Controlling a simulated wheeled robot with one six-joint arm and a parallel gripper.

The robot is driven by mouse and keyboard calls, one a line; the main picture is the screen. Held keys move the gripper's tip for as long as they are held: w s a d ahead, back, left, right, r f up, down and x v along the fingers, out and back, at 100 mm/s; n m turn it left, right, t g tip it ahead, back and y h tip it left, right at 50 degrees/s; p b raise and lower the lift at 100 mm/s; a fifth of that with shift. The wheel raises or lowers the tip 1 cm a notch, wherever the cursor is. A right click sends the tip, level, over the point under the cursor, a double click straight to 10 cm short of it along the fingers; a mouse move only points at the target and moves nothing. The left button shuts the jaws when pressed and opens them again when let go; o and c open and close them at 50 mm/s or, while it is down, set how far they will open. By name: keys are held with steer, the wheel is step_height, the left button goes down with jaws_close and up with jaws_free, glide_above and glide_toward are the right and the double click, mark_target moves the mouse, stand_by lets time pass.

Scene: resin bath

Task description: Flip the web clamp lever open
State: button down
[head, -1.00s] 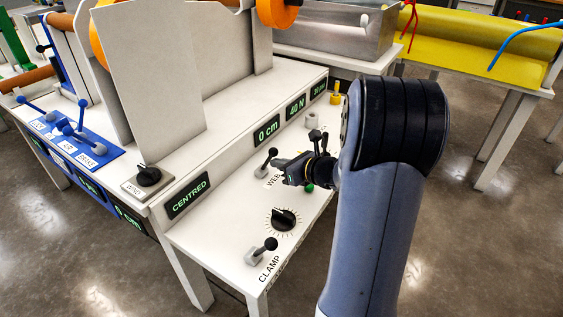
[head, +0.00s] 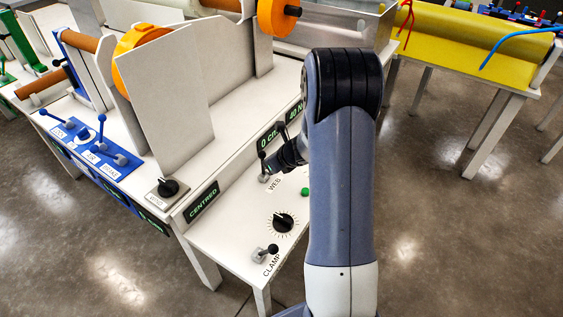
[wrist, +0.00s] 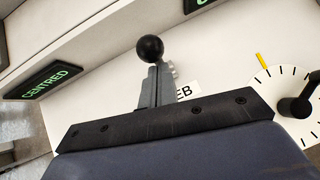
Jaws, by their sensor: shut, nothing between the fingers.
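A small lever with a black ball knob (head: 262,155) and a grey base stands on the white ledge beside a label reading WEB, partly hidden by my arm. In the wrist view its ball knob (wrist: 150,49) shows just beyond my fingertips. The knob stands up from the ledge. My gripper (head: 271,167) is shut and empty, right beside this lever; I cannot tell whether it touches. A second ball lever (head: 270,250) stands nearer, beside a label reading CLAMP.
A black dial (head: 283,222) sits between the two levers, with a green button (head: 305,191) nearby. A CENTRED display (head: 201,203) is on the upright face. A WIND knob (head: 168,187) and a tall grey plate (head: 165,90) stand behind. Open floor lies to the right.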

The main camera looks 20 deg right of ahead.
mark_target(259, 153)
steer(key=w+p, duration=0.1)
steer(key=p, duration=0.1)
steer(key=w+a+g+p, duration=0.1)
steer(key=p, duration=0.2)
steer(key=shift+a+r+h, duration=0.25)
steer(key=shift+r+h, duration=0.15)
steer(key=shift+w+a+f+p, duration=0.15)
steer(key=shift+w+a+p, duration=0.45)
steer(key=shift+w, duration=0.4)
steer(key=shift+w+a, duration=0.1)
